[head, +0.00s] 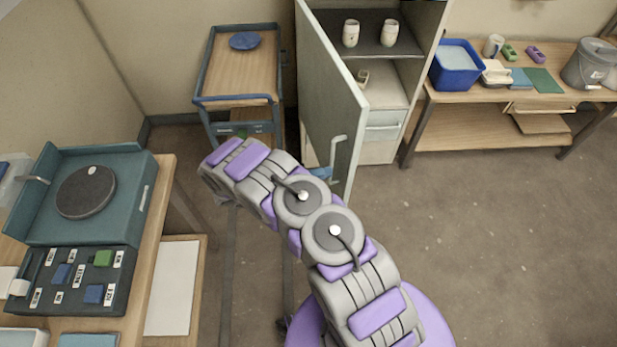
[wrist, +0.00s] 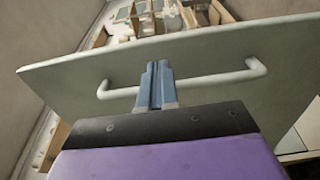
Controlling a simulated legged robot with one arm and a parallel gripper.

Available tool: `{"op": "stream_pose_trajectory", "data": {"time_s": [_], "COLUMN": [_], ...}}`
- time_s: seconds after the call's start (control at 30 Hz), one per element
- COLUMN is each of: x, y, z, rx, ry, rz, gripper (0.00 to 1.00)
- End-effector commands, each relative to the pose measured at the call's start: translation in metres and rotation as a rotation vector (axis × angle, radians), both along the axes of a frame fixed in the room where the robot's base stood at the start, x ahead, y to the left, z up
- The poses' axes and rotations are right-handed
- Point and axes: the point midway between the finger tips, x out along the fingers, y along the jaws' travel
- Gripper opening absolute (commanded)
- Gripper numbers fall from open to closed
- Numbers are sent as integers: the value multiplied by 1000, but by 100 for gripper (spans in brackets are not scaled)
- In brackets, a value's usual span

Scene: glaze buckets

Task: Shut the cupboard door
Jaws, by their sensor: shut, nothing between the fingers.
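The cupboard door (head: 328,95) stands wide open, swung out from the left side of the cupboard (head: 408,115). A pale bar handle (head: 337,150) is on the door's face near its free edge. In the wrist view the door (wrist: 220,62) spans the picture, with the handle (wrist: 215,80) running across it. My gripper (wrist: 155,70) is shut and empty. Its blue fingers overlap the handle in the wrist view; I cannot tell whether they touch it. In the head view my arm hides most of the gripper, with a bit of blue showing by the door's lower edge.
A trolley (head: 240,80) with a blue plate stands left of the door. A bench with a potter's wheel (head: 86,192) is at the left. A table (head: 500,115) with a blue tub (head: 456,68) stands right of the cupboard. Floor (head: 480,240) at the right is clear.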

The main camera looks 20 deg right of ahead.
Motion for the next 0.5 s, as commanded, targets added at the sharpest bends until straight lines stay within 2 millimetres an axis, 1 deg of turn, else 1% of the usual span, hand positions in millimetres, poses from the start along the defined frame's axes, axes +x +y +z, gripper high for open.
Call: {"op": "stream_pose_trajectory", "data": {"time_s": [0.03,0.1,0.23,0.37,0.5], "x": [-1,-1,-3,-3,-3], "y": [-9,-20,-37,-45,-45], "z": [-1,-2,-1,-1,0], "rx": [1,2,0,0,-1], "ry": [1,2,3,3,2], "rz": [-3,-2,-1,-2,-1], "gripper": [0,0,0,0,0]}}
